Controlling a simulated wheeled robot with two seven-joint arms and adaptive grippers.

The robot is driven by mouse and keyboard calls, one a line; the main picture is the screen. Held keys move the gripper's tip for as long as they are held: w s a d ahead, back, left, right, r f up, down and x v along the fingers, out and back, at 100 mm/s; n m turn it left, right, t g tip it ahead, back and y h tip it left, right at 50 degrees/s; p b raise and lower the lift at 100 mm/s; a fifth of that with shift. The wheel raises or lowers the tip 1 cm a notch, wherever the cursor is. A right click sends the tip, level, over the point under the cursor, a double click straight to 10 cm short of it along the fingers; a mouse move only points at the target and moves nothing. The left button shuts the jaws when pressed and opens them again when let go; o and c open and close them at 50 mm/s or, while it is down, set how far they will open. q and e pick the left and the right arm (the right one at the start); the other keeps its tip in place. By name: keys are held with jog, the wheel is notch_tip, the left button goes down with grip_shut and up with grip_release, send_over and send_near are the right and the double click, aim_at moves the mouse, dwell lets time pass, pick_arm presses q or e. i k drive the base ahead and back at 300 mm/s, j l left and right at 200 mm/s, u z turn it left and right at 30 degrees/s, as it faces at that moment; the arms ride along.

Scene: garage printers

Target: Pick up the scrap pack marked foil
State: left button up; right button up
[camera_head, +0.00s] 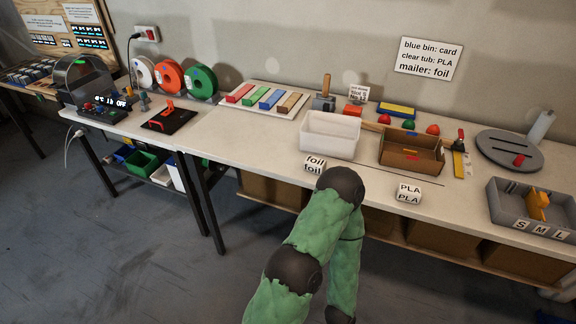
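The scrap pack marked foil (315,164) is a small white block with "foil" printed on its top and front. It rests near the front edge of the long white bench, in front of the white tub. One of my green-sleeved arms rises from the bottom of the view, bends at a dark joint just right of and below the foil pack, and runs back down. I cannot tell whether this joint touches the pack; the pack's faces show clearly. Neither gripper is in view.
A similar pack marked PLA (409,195) sits to the right on the bench (240,135). Behind are a white tub (330,146), an open brown cardboard box (405,159) and a wall sign (429,60). A grey tray (512,222) marked S, M, L stands far right. Bench left of the foil pack is clear.

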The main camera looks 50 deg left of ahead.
aim_at(312, 164)
jog(key=u, duration=1.55)
jog(key=i+j+u, duration=0.15)
